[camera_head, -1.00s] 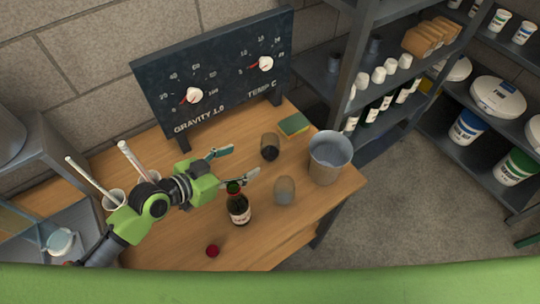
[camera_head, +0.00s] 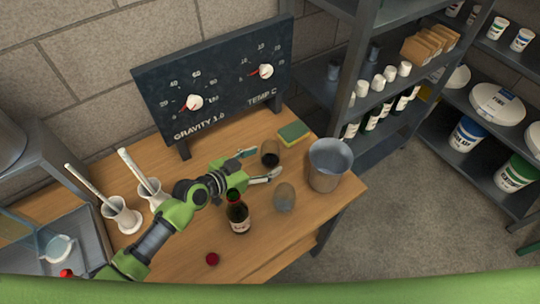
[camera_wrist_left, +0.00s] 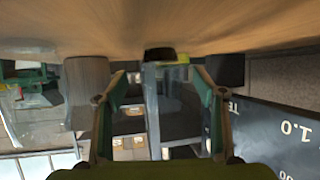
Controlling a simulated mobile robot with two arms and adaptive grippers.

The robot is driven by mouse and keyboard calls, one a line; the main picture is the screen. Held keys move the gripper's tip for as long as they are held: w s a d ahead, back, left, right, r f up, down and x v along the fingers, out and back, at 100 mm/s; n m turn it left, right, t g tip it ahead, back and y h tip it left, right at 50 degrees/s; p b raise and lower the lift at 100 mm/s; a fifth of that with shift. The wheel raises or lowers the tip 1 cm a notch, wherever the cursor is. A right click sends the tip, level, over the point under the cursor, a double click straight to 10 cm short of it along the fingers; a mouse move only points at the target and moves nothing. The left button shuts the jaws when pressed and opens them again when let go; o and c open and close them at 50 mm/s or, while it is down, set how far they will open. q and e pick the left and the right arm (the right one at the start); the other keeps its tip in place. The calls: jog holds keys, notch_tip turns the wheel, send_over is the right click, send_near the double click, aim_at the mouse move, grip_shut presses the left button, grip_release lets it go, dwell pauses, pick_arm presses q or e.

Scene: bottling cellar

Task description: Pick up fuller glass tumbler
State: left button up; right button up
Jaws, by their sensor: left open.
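The fuller glass tumbler (camera_head: 270,154), filled with something dark, stands upright on the wooden table below the gauge board. A paler tumbler (camera_head: 284,197) stands nearer the front and looks almost empty. My left gripper (camera_head: 260,164) is open and empty, its fingers pointing at the dark tumbler. Its fingertips are close to the tumbler; I cannot tell whether they touch it. In the left wrist view, turned upside down, a dark shape that looks like the tumbler (camera_wrist_left: 160,54) shows ahead between the open fingers (camera_wrist_left: 163,95). My right gripper is not in view.
A dark bottle (camera_head: 238,217) stands close beside my left gripper, with a red cap (camera_head: 212,259) in front. A metal bucket (camera_head: 329,167) stands right of the tumblers, and a sponge (camera_head: 294,132) lies behind. Two cylinders with rods (camera_head: 122,217) stand at left.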

pick_arm(q)
jog(key=x, duration=0.4)
jog(key=shift+w, duration=0.1)
jog(key=c, duration=1.3)
jog(key=shift+r, duration=0.1)
